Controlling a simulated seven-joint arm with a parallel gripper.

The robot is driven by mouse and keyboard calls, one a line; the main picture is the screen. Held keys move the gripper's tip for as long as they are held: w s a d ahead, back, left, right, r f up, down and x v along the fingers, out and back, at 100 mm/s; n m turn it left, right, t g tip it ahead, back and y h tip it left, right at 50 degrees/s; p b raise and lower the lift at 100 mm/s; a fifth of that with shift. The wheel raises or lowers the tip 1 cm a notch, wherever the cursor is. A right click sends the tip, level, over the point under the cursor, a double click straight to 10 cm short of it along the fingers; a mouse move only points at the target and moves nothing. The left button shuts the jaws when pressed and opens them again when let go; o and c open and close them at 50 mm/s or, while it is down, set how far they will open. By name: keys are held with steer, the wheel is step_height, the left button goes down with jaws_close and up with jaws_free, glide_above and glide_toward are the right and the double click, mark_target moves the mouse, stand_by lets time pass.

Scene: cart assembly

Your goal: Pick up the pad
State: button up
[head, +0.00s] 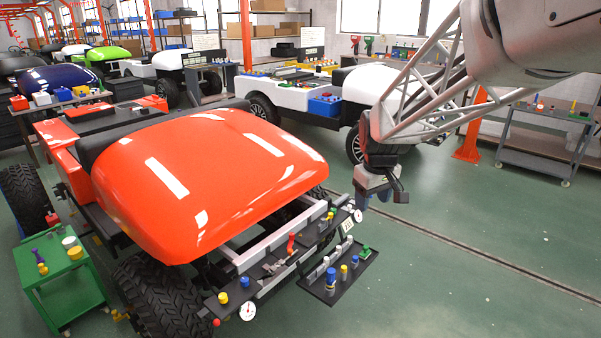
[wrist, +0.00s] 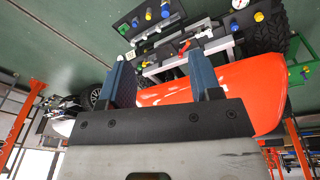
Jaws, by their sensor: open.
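My gripper (head: 374,198) points down on the right of the orange cart (head: 205,165), beyond the right end of its front rail. Its two blue fingers are spread apart with nothing between them. In the wrist view, the open gripper (wrist: 160,72) has the orange hood (wrist: 228,92) and front rails behind its fingers. I cannot tell which thing is the pad. A black tray (head: 340,286) with several small coloured parts is at the cart's front, below and left of my gripper. It also shows at the top of the wrist view (wrist: 150,25).
The cart's front panel (head: 237,305) carries knobs and round gauges (head: 247,312). A green side table (head: 65,285) stands at left. A white cart (head: 290,95) is behind, and a grey trolley (head: 540,150) is at right. The floor at front right is clear.

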steer(key=w+d+f+n, duration=0.1)
steer(key=w+d+f, duration=0.1)
steer(key=w+f, duration=0.35)
steer(key=w+d+f+n, duration=0.1)
steer(key=w+d+f, duration=0.1)
steer(key=w, duration=0.7)
steer(key=n+g, duration=0.2)
steer(key=n, duration=0.4)
glide_above(366, 246)
steer(key=f, duration=3.6)
steer(key=shift+s+a+f, duration=0.1)
steer(key=shift+s+a, duration=0.1)
steer(key=shift+s, duration=0.05)
steer(key=shift+w+d+f, duration=0.1)
steer(key=shift+w+f, duration=0.05)
steer(key=shift+f, duration=0.35)
steer(key=shift+f, duration=1.3)
